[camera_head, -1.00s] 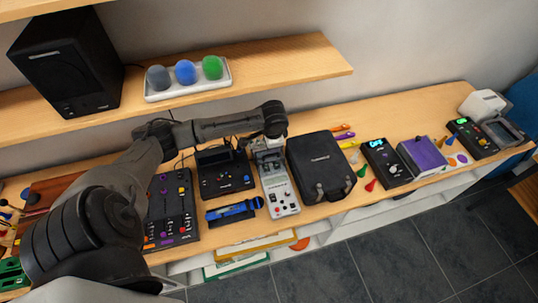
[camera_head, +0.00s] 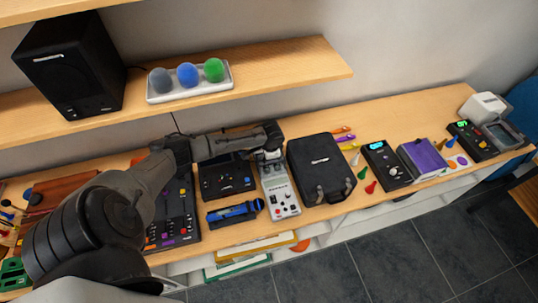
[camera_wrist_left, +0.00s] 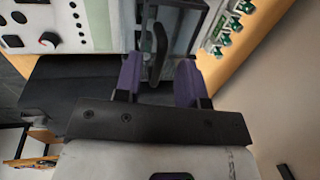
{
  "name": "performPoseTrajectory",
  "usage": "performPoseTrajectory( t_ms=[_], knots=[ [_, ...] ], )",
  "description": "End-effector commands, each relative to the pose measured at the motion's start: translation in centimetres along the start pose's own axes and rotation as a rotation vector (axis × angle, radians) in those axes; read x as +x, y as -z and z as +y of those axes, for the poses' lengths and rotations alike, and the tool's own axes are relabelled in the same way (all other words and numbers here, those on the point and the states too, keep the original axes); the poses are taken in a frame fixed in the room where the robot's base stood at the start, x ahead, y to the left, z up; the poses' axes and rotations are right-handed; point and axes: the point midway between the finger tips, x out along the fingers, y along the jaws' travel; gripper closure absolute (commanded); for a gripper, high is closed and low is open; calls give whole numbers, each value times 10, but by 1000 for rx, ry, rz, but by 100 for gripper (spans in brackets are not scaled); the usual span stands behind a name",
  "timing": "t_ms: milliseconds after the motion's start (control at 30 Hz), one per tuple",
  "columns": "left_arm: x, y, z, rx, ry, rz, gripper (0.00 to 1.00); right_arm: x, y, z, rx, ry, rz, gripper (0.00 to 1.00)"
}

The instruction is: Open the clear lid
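A narrow grey-white instrument (camera_head: 281,197) with knobs stands on the bench. Its upper end is largely hidden by my left arm in the head view. In the left wrist view, a grey, see-through-looking panel in a dark frame (camera_wrist_left: 183,24) seems to be the clear lid. A dark curved handle or lever (camera_wrist_left: 159,45) is in front of it. My left gripper (camera_wrist_left: 158,70) has its two purple fingers apart, one on each side of the dark handle's lower end. I cannot tell whether they touch it. My right gripper is not in view.
A black case (camera_head: 321,168) stands close on the right of the instrument. A black device (camera_head: 227,178) and a blue-black tool (camera_head: 235,212) are close on its left. The upper shelf (camera_head: 290,68) holds a speaker (camera_head: 70,65) and a white tray (camera_head: 190,91) of coloured balls.

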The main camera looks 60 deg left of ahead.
Motion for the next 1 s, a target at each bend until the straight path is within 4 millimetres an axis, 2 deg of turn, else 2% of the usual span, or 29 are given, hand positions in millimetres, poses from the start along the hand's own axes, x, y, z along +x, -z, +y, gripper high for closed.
performPoseTrajectory(
  t_ms=[167, 467, 833, 1000],
  knots=[
    [7, 0, 0, 1, 0, 0, 63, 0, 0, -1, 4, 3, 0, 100],
    [8, 0, 0, 1, 0, 1, 63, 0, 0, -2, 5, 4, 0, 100],
    [8, 0, 0, 1, 0, 1, 98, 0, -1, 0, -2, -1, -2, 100],
    [8, 0, 0, 1, 0, 1, 100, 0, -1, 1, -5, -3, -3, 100]
  ],
)
